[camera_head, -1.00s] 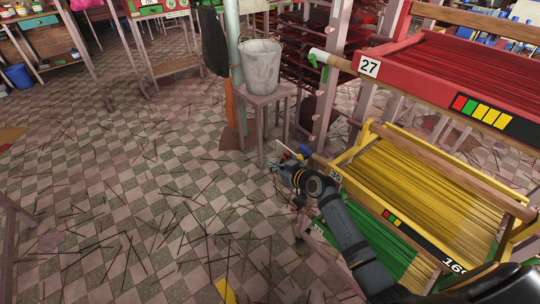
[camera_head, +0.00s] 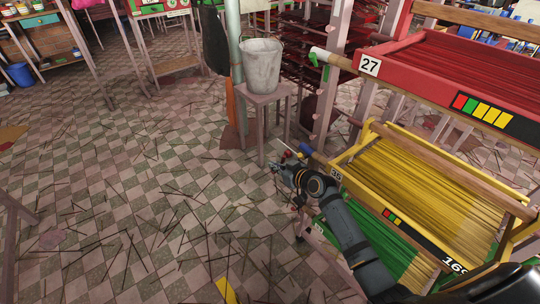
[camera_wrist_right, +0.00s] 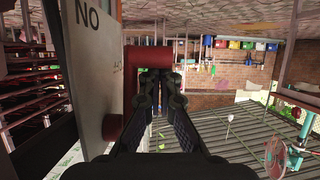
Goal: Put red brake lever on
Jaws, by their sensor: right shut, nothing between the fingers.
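The red lever (camera_wrist_right: 146,58) shows in the right wrist view as a red bar reaching right from a pale panel (camera_wrist_right: 92,75) marked "NO". My right gripper (camera_wrist_right: 161,74) is shut and empty; its fingertips overlap the bar's lower right part in the picture. I cannot tell whether they touch it. In the head view my right gripper (camera_head: 279,168) is low at the left end of the yellow rack, below a small pale plate (camera_head: 285,146). The lever is too small to make out clearly there. My left gripper is out of view.
A yellow rack (camera_head: 350,150) of sticks stands right of the gripper, with a red rack (camera_head: 420,50) above. A grey bucket (camera_head: 261,66) sits on a stool (camera_head: 262,98) behind. The tiled floor (camera_head: 150,180) at left is open, with scattered sticks.

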